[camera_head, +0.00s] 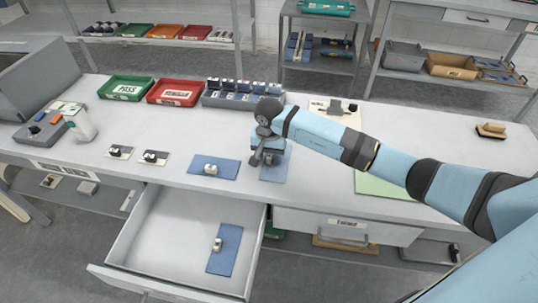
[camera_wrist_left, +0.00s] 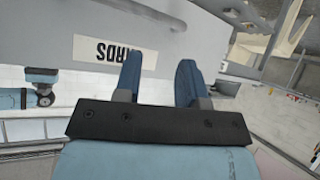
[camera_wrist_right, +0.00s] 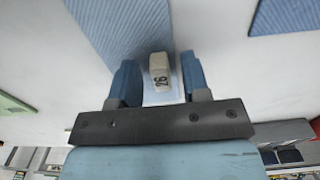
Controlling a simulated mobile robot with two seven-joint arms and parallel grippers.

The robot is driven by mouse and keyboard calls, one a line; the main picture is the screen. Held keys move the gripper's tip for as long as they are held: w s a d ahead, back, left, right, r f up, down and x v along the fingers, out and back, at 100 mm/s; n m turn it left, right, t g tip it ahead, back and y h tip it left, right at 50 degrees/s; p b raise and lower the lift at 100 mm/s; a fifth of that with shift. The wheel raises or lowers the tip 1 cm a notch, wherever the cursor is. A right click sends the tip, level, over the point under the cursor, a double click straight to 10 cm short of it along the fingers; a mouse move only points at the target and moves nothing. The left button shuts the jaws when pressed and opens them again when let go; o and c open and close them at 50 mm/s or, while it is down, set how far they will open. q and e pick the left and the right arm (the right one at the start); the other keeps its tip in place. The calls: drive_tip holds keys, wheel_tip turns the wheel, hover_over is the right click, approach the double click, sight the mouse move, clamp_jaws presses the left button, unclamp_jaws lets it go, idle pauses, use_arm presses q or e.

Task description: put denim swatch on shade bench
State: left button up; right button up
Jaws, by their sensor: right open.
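Three similar blue swatches with small pale tagged blocks show. One swatch (camera_head: 230,172) lies on the white bench (camera_head: 330,203), another (camera_head: 274,175) lies on it under my right gripper (camera_head: 268,156), and a third (camera_head: 229,240) lies in the open drawer. I cannot tell which is the denim one or whether this bench is the shade bench. In the right wrist view, my right gripper (camera_wrist_right: 160,82) is open, its fingers either side of a block marked 26 (camera_wrist_right: 159,70) on a ribbed blue swatch (camera_wrist_right: 122,25). My left gripper (camera_wrist_left: 158,82) is open and empty, near a labelled grey panel.
The open drawer (camera_head: 180,240) juts out from the bench's front left. Green (camera_head: 126,88) and red (camera_head: 174,92) trays and a rack of blocks (camera_head: 242,96) stand at the back. A green mat (camera_head: 385,187) lies right. The bench's far right is mostly clear.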

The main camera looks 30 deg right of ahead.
sight(269, 156)
drive_tip(key=shift+r, duration=0.4)
wheel_tip(269, 156, up, 11)
drive_tip(key=s+a+f+m+g+y, duration=0.1)
drive_tip(key=s+a+f+m+y, duration=0.1)
drive_tip(key=s+a+y, duration=0.45)
drive_tip(key=s+a+f+m+g+y, duration=0.1)
drive_tip(key=s+a+f+m+y, duration=0.15)
drive_tip(key=a, duration=0.65)
drive_tip(key=s+a+r+m+t+y, duration=0.5)
drive_tip(key=m+y, duration=0.5)
drive_tip(key=m, duration=0.4)
drive_tip(key=s+d+f+m+t+h, duration=0.1)
drive_tip(key=d+f+m+t+h, duration=0.45)
drive_tip(key=m, duration=1.05)
drive_tip(key=d+f+m+t+h, duration=0.35)
drive_tip(key=m+t+h, duration=0.35)
drive_tip(key=m, duration=0.9)
drive_tip(key=s+d+f+m+g+h, duration=0.1)
drive_tip(key=s+f+m+g, duration=0.1)
drive_tip(key=s+f+m, duration=0.4)
drive_tip(key=s+d+f+m+g+h, duration=0.2)
drive_tip(key=s+f+m+g, duration=0.1)
drive_tip(key=s+f+m, duration=0.3)
drive_tip(key=shift+d, duration=0.3)
